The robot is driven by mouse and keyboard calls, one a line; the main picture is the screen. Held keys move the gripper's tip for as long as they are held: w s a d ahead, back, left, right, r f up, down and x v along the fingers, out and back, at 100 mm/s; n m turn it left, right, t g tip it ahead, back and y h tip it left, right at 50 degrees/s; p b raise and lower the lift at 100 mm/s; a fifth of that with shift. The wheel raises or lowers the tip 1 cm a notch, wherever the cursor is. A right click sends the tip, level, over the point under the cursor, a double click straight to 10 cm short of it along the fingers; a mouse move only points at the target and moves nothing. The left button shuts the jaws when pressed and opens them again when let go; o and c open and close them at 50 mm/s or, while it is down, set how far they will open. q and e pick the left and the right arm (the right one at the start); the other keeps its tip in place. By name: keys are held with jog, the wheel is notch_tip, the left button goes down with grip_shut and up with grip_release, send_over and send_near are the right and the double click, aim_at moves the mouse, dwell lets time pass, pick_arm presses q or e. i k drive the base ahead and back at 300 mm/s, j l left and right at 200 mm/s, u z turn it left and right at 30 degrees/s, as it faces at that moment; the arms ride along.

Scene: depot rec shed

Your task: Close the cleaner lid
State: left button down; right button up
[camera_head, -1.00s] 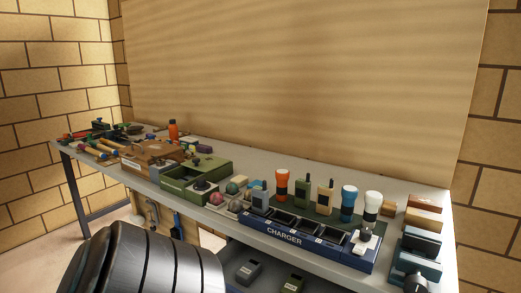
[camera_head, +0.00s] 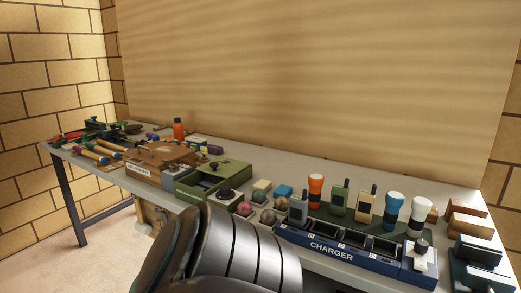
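A green box-like unit (camera_head: 240,177), which looks like the cleaner, stands mid-bench in the head view. A dark ribbed arm part of mine rises from the bottom edge, in front of the bench. Neither gripper shows in the view.
A navy charger (camera_head: 331,250) with radios and torches (camera_head: 315,190) fills the bench to the right. A brown wooden case (camera_head: 158,157) stands left of the green unit, with tools beyond. An orange bottle (camera_head: 178,129) stands behind.

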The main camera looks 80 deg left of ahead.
aim_at(221, 167)
jog(key=k+j, duration=0.3)
jog(key=j, duration=0.15)
jog(key=k+j, duration=0.35)
jog(key=j, duration=0.15)
jog(key=k+j, duration=0.3)
jog(key=j, duration=0.15)
jog(key=k+j, duration=0.3)
jog(key=j, duration=0.15)
jog(key=k+j, duration=0.3)
jog(key=j, duration=0.2)
